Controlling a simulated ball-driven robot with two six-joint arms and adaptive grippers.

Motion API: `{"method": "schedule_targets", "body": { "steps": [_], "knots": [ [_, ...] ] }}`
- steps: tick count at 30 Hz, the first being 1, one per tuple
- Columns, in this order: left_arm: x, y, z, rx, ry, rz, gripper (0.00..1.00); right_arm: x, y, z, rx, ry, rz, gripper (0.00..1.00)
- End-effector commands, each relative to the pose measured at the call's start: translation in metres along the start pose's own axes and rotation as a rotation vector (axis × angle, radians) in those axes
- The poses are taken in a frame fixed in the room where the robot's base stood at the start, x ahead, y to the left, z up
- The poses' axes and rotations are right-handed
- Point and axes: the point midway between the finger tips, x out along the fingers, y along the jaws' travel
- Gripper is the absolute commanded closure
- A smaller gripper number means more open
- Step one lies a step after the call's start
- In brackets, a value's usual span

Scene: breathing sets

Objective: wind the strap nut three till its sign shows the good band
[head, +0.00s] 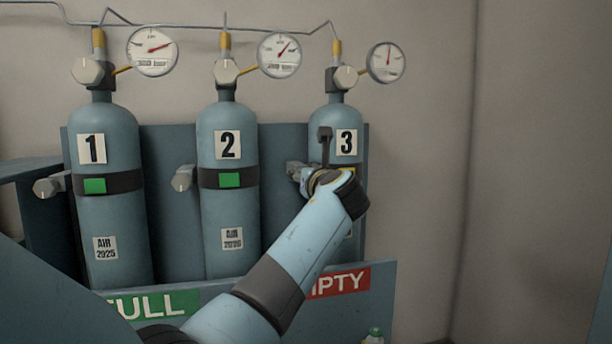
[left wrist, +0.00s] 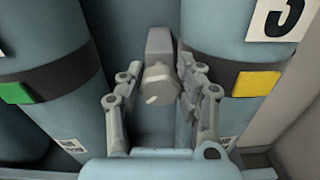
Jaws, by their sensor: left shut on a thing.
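Strap nut three (left wrist: 158,88) is a grey knob with a pale mark on its face, beside cylinder 3 (head: 335,112). My left gripper (left wrist: 158,92) has its two fingers around the nut and is shut on it. In the head view this gripper (head: 298,172) is partly hidden by its own wrist. The sign of strap three (left wrist: 257,84) shows yellow in the left wrist view. In the head view only a sliver of yellow shows behind my wrist. My right gripper is in neither view.
Cylinders 1 (head: 107,215) and 2 (head: 228,200) stand to the left, with green strap signs and their own nuts (head: 47,187) (head: 182,178). Gauges and valve knobs sit above. A low front panel carries a FULL label (head: 150,304) and a partly covered red label (head: 340,282).

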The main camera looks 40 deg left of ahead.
Motion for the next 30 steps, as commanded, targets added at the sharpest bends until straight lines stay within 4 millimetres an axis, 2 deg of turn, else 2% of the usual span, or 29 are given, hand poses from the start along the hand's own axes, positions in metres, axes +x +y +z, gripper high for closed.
{"method": "schedule_targets", "body": {
  "steps": [3,14,30],
  "knots": [
    [0.0,0.0,0.0,0.0,0.0,0.0,0.97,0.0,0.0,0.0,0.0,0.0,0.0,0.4],
    [0.0,0.001,0.001,-0.079,0.0,-0.001,0.98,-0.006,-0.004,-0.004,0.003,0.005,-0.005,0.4],
    [0.0,0.002,-0.001,-0.493,0.001,0.0,0.98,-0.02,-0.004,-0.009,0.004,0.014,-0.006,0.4]
  ]
}}
